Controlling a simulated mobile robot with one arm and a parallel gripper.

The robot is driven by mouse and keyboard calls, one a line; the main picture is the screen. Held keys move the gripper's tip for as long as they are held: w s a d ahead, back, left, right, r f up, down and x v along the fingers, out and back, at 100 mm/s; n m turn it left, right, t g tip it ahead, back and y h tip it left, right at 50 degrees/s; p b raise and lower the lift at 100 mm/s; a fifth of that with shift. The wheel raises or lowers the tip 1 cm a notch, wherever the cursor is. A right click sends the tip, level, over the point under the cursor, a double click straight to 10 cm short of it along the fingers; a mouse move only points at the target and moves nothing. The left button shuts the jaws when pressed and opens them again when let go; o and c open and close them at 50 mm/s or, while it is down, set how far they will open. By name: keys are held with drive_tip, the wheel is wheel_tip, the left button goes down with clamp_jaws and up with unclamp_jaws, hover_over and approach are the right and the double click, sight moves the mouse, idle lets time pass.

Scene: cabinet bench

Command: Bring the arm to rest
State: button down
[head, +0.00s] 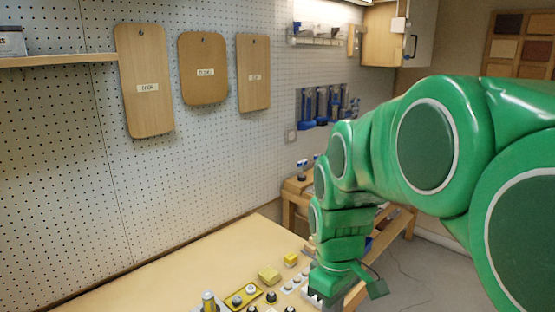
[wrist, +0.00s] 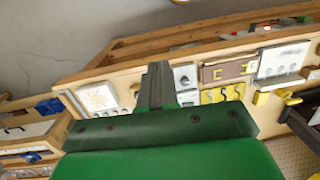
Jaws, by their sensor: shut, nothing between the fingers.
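My green arm (head: 440,150) reaches in from the right in the head view and bends down near the right end of the bench. My gripper hangs at its lower end, largely hidden there behind the arm's last link and the picture's bottom edge. In the wrist view my gripper (wrist: 157,72) shows its two dark fingers together, with nothing between them. The fingers point toward a wooden panel (wrist: 125,73) that carries switches and handles. I cannot tell whether they touch it.
The light wooden bench top (head: 150,285) is clear at the left. A yellow block (head: 268,276) and a yellow tray (head: 243,296) with knobs lie near my arm. A pegboard wall (head: 220,150) with several hanging boards stands behind. Open floor (head: 425,270) shows at the right.

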drive_tip(key=s+d+f+m, duration=0.1)
drive_tip(key=s+m, duration=0.3)
drive_tip(key=s, duration=0.4)
drive_tip(key=s+d+f+m, duration=0.1)
drive_tip(key=s+d+m, duration=0.3)
drive_tip(key=s, duration=0.5)
drive_tip(key=shift+s+m+g, duration=0.25)
drive_tip(key=shift+m+g, duration=0.05)
drive_tip(key=shift+m, duration=0.1)
